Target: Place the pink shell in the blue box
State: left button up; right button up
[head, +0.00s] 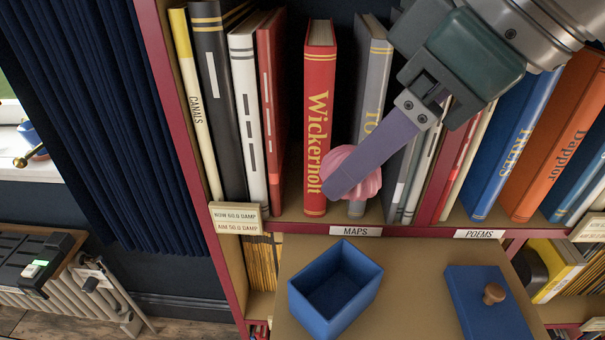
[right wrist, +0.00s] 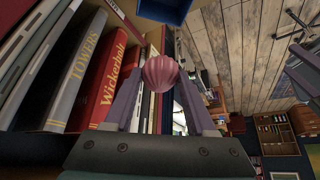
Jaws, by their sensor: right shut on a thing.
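The pink shell (head: 366,184) is ribbed and rounded. My right gripper (head: 340,188) is shut on it in front of the books on the upper shelf, and one finger hides part of it in the head view. In the right wrist view the shell (right wrist: 159,73) sits between the two fingertips of my right gripper (right wrist: 160,82). The blue box (head: 364,302) stands open and looks empty on the lower surface, below the shell in the head view. A blue shape at the top of the right wrist view may be this box (right wrist: 166,12). My left gripper is not in view.
A blue lid (head: 470,306) with a wooden knob lies right of the box. The red Wickerholt book (head: 319,110) and a grey book (head: 371,70) stand close behind the shell. Shelf labels line the front edge. The tan surface (head: 415,285) between box and lid is bare.

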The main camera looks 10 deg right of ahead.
jog(key=shift+f+b, duration=0.55)
jog(key=shift+f, duration=7.2)
jog(key=shift+f, duration=0.1)
jog(key=shift+f, duration=0.5)
jog(key=o, duration=1.1)
jog(key=shift+c, duration=0.2)
